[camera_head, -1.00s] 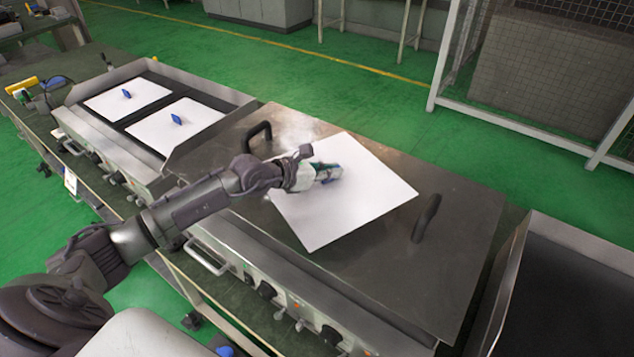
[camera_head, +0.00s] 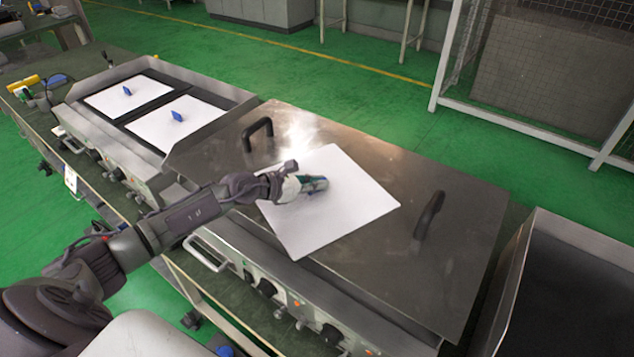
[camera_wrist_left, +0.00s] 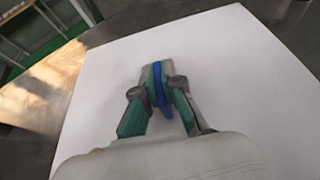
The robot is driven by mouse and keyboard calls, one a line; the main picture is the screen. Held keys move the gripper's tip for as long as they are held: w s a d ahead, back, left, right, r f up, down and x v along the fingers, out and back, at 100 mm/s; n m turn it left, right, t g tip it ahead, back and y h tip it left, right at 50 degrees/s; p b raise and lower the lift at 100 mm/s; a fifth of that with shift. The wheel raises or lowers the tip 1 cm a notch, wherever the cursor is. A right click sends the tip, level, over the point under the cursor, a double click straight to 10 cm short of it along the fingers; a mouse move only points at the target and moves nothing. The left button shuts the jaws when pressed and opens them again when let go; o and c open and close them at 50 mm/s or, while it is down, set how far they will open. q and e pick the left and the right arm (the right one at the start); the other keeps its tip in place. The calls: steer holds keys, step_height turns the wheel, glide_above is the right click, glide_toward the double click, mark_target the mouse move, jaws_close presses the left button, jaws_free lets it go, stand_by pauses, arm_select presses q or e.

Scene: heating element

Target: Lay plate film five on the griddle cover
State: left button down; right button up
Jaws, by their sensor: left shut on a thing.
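Plate film five (camera_head: 335,215) is a white square sheet with a blue grip tab. It is over the front part of the closed metal griddle cover (camera_head: 380,270), between the two black handles. My left gripper (camera_head: 316,185) is shut on the blue tab, with the sheet below the fingers. The tab (camera_wrist_left: 160,90) shows between the fingertips in the left wrist view, where the white sheet (camera_wrist_left: 240,75) fills most of the picture. I cannot tell whether the sheet touches the cover. My right gripper is not in view.
Two white sheets with blue tabs (camera_head: 155,100) lie on the open griddle at left. The black cover handles (camera_head: 428,214) (camera_head: 257,132) stand up from the cover. Another open griddle (camera_head: 580,290) is at right. The cover's back right is clear.

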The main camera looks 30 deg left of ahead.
arm_select(q)
steer(key=c, duration=1.3)
jaws_free()
steer(key=shift+r, duration=0.1)
step_height(320, 180, up, 3)
steer(key=b, duration=0.2)
glide_above(284, 206)
steer(key=shift+a+r, duration=0.1)
steer(key=shift+r, duration=0.1)
steer(key=shift+s+a+r, duration=0.3)
steer(key=shift+s+r, duration=0.15)
steer(key=shift+s, duration=0.05)
steer(key=shift+s+r, duration=0.1)
steer(key=shift+r, duration=0.05)
steer(key=shift+a, duration=0.1)
